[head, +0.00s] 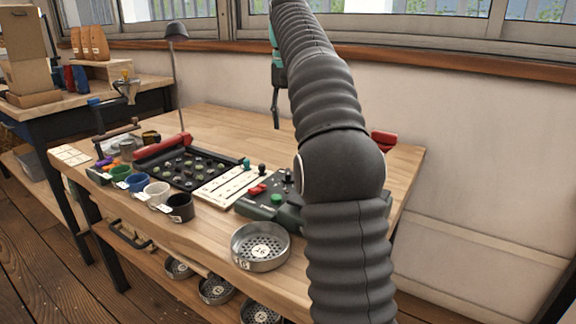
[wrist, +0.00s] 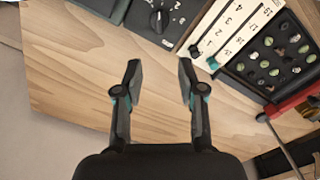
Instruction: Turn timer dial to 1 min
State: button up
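The timer dial (wrist: 159,21) is a round black knob with a light pointer mark, at the top of the wrist view. It sits on a dark panel with white numbers, one reading 2; which number the pointer meets is too small to tell. In the head view the dark green device (head: 247,207) stands on the bench, partly hidden behind my arm, and I cannot make out the dial. My gripper (wrist: 159,72) is open and empty over bare wood. The dial lies beyond its fingertips, apart from them.
A white numbered board (head: 226,187) and a black tray of beans (head: 179,179) stand left of the device. A round sieve (head: 262,262) is near the front edge, with several cups to its left. A lamp (head: 177,33) rises behind. Bare wood lies behind the device.

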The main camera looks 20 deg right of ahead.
aim_at(288, 175)
notch_tip(288, 175, down, 12)
jog(key=b, duration=0.4)
jog(key=shift+f, duration=0.15)
grip_shut()
